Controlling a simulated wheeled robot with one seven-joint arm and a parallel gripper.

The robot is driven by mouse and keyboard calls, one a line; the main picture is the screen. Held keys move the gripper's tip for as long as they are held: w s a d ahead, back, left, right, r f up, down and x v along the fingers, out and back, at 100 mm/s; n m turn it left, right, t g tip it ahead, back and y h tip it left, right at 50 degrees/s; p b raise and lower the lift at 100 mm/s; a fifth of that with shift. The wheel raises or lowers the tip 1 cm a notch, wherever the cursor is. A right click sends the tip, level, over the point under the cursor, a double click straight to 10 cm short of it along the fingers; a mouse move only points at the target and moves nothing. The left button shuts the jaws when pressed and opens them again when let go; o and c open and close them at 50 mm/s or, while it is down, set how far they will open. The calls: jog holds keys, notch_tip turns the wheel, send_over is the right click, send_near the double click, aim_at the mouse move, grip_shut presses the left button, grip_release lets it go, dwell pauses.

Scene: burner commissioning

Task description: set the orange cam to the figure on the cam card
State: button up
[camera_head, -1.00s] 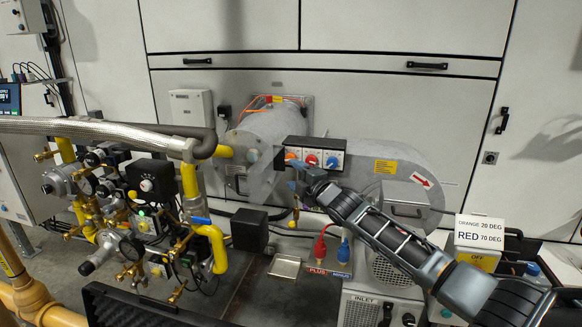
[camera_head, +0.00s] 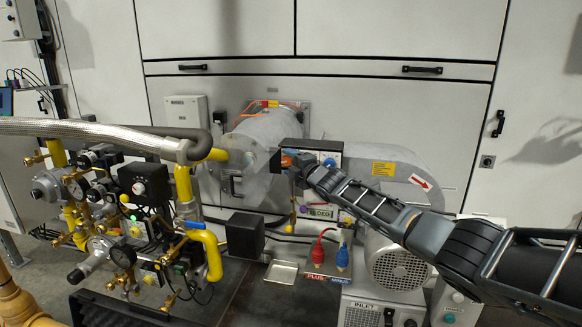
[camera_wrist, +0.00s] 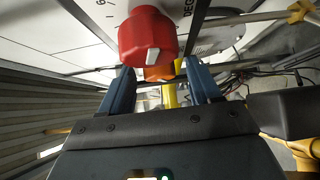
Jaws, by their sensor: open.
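The orange cam (camera_wrist: 158,73) shows in the wrist view between the blue fingers of my gripper (camera_wrist: 160,70), partly hidden behind the red cam (camera_wrist: 147,38). The fingers are open, one on each side of it; I cannot tell whether they touch it. The red cam has a white pointer mark and stands nearer the camera. The orange cam's pointer and figures are hidden. The cam card's figures are hidden behind my arm.
Yellow gas pipes and brass valves (camera_head: 130,215) crowd the left. Red and blue plugs (camera_head: 318,255) stand below the cam box. A small metal tray (camera_head: 281,273) lies on the bench.

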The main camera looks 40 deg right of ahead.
jog(key=shift+c, duration=0.4)
jog(key=c, duration=1)
jog(key=shift+o, duration=0.2)
jog(key=shift+f+b, duration=0.15)
jog(key=shift+b, duration=0.15)
jog(key=shift+f+m+t+b, duration=0.3)
jog(key=shift+t+b, duration=0.1)
jog(key=shift+b, duration=0.45)
jog(key=m+t+b, duration=0.1)
jog(key=b, duration=0.2)
jog(key=m+t+h+b, duration=0.1)
jog(key=b, duration=0.2)
jog(key=m+b, duration=0.2)
jog(key=b, duration=0.1)
jog(key=shift+w+f+t+h+b, duration=0.15)
jog(key=shift+f+t+h+b, duration=0.15)
jog(key=shift+t+b, duration=0.1)
jog(key=shift+r+b, duration=0.2)
jog(key=shift+b, duration=0.2)
